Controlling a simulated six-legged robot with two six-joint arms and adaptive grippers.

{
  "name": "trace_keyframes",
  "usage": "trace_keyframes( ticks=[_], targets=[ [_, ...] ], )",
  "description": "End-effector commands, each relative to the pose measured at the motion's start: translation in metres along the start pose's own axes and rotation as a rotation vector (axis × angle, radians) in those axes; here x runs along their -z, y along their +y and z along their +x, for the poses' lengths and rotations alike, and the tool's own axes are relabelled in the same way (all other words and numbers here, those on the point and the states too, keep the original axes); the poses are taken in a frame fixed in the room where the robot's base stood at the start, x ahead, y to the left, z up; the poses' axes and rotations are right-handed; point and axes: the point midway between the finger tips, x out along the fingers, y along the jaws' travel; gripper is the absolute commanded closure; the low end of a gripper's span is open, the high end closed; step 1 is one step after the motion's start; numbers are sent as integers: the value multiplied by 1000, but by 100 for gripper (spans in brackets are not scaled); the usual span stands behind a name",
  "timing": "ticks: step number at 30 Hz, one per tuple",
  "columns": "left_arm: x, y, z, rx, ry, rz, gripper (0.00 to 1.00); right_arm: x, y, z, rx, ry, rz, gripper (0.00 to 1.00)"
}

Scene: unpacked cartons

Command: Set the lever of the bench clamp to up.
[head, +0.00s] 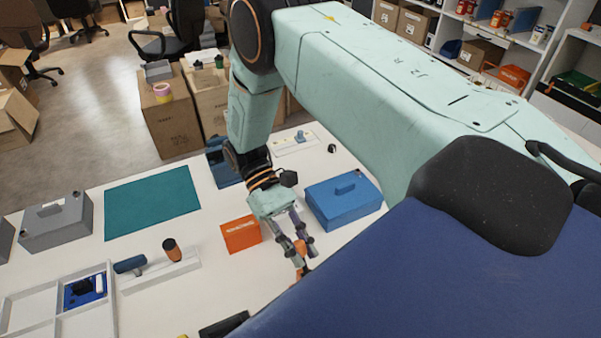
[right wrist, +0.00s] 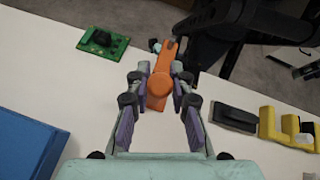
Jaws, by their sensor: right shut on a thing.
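My right gripper (head: 300,252) reaches down near the table's front edge, just right of an orange box. In the right wrist view its two fingers (right wrist: 160,90) are closed on the orange lever (right wrist: 158,90) of the bench clamp, one on each side of its round end. The lever's arm runs from there to a small grey and dark metal part (right wrist: 168,46) by the table edge. In the head view only bits of the orange lever (head: 301,248) show between the fingers. The rest of the clamp is mostly hidden, so I cannot tell the lever's angle. My left gripper is out of view.
A blue toolbox (head: 343,200) and the orange box (head: 240,234) stand close to the gripper. A green circuit board (right wrist: 103,43), a black block (right wrist: 235,116) and a yellow object (right wrist: 284,128) lie near the clamp. A teal mat (head: 152,202) lies farther left.

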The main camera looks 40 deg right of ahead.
Motion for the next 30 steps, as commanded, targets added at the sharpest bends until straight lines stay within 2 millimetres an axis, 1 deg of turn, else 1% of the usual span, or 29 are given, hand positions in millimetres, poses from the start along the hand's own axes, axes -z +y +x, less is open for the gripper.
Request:
trace_keyframes(
  ticks=[11,12,19,20,27,30],
  targets=[
    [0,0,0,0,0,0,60,0,0,1,3,-10,-1,100],
    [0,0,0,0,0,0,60,0,0,1,3,-10,-1,76],
    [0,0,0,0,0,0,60,0,0,0,3,-9,-1,57],
    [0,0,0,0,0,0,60,0,0,0,3,-9,-1,55],
    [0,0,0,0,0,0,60,0,0,0,2,-8,-1,55],
    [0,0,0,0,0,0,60,0,0,-3,2,-7,-1,55]
  ],
)
